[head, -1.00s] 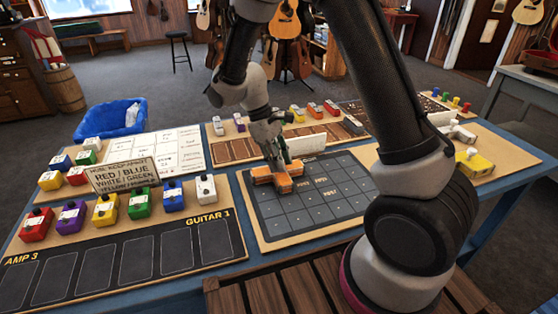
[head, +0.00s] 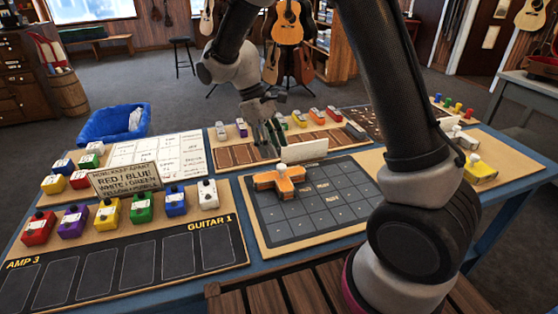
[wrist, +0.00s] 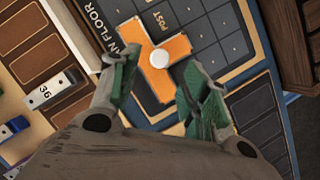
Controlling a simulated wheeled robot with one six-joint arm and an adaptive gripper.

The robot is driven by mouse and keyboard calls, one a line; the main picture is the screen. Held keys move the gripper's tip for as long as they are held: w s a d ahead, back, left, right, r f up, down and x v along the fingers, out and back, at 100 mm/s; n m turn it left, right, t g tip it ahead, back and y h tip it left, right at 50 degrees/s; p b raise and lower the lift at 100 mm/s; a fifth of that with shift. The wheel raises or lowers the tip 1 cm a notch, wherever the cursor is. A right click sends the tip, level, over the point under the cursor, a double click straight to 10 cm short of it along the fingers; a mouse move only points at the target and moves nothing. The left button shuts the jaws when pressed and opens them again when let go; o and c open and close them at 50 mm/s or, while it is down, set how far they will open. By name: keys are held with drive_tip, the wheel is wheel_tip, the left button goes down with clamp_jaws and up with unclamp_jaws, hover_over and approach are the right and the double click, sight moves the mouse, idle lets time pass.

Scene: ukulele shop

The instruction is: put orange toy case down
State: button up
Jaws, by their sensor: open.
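The orange toy case (head: 278,181) is a T-shaped block with a white knob on top. It rests on the dark gridded board (head: 322,215), at its far left corner. The wrist view shows the orange toy case (wrist: 157,66) below and beyond my fingertips, with its white knob uncovered. My gripper (head: 268,138) is open and empty, raised above and behind the case, apart from it. In the wrist view, my gripper's green fingers (wrist: 152,92) are spread apart.
A white sign (head: 300,151) stands just behind the board. A card sign (head: 125,178) and several coloured pedals stand to the left. Toy cars line the brown slotted board (head: 237,154) at the back. A yellow block (head: 480,170) lies at right. Several board squares are free.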

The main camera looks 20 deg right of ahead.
drive_tip(key=s+d+r+m+t+y, duration=0.1)
drive_tip(key=s+d+r+m+t, duration=0.1)
drive_tip(key=s+d+r, duration=0.45)
drive_tip(key=s+d+r+m+t+y, duration=0.1)
drive_tip(key=d+r+m, duration=0.15)
drive_tip(key=r, duration=0.65)
drive_tip(key=s+d+r+m+t, duration=0.1)
drive_tip(key=s+d+m+t, duration=0.1)
drive_tip(key=s+d, duration=0.2)
drive_tip(key=s+d+m+t+y, duration=0.1)
drive_tip(key=s+d, duration=0.3)
drive_tip(key=s, duration=0.6)
drive_tip(key=shift+s+r+m+t, duration=0.3)
drive_tip(key=shift+r+m+t, duration=0.05)
drive_tip(key=shift+m+t, duration=0.45)
